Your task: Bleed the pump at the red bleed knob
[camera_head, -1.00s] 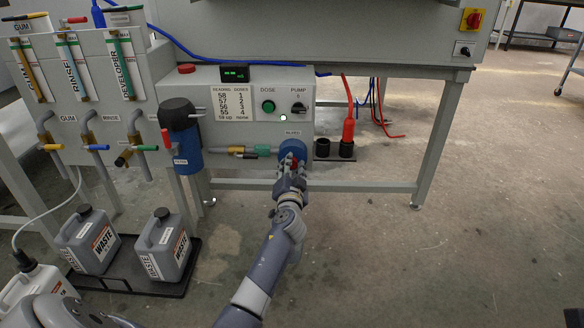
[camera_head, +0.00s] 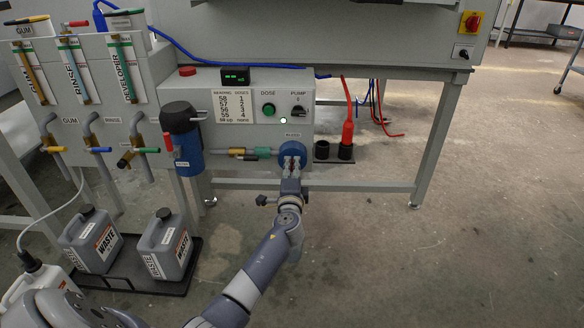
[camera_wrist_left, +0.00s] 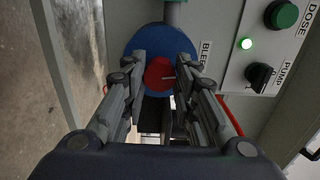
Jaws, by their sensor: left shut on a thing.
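The red bleed knob (camera_wrist_left: 158,74) sits at the centre of the round blue pump face (camera_wrist_left: 136,47), beside the BLEED label. My left gripper (camera_wrist_left: 160,80) has its two fingers on either side of the red knob and is shut on it. In the head view my left gripper (camera_head: 291,164) covers most of the knob, with the blue pump (camera_head: 286,151) around it. The PUMP switch (camera_head: 298,111) is a black knob above, and a small white-green light glows to its left. My right gripper is not in view.
The panel carries a green DOSE button (camera_head: 268,109), a reading card (camera_head: 232,105) and a small display (camera_head: 235,75). A blue filter (camera_head: 186,150) stands to the left. Two waste jugs (camera_head: 165,245) stand on a black tray. A red plug (camera_head: 347,132) is to the right.

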